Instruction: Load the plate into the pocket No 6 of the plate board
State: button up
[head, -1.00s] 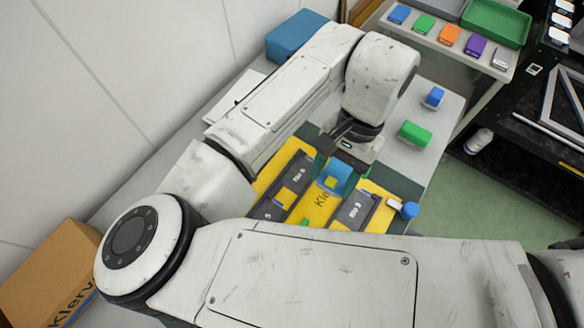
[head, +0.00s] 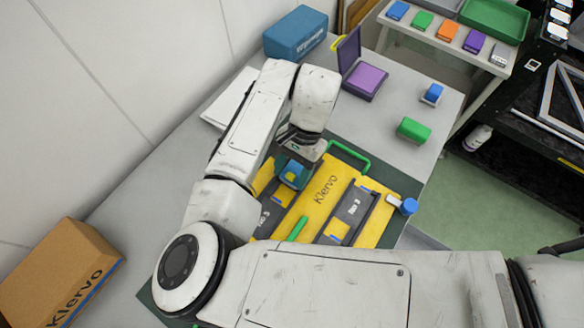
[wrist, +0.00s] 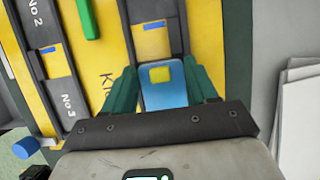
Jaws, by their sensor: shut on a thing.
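My gripper (head: 294,158) is shut on a small blue plate with a yellow square (head: 291,175). In the wrist view the plate (wrist: 165,97) sits between the two green fingers. The yellow plate board (head: 323,195), marked Klervo, lies on the table with two dark pocket strips. The plate is over the far end of the left strip (head: 262,215). Its pocket label there is hidden. The right strip (head: 352,212) reads No 3 at its far end, and No 2 (wrist: 35,12) shows in the wrist view. I cannot tell whether the plate touches the board.
A green handle (head: 350,157) stands at the board's far edge, and a green bar (head: 298,228) near its middle. An open purple box (head: 365,80), a green block (head: 413,130) and a blue-capped item (head: 408,206) are around it. White sheets (head: 225,103) lie left.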

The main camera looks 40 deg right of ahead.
jog(key=shift+f, duration=0.15)
jog(key=o, duration=1.1)
jog(key=v, duration=1.2)
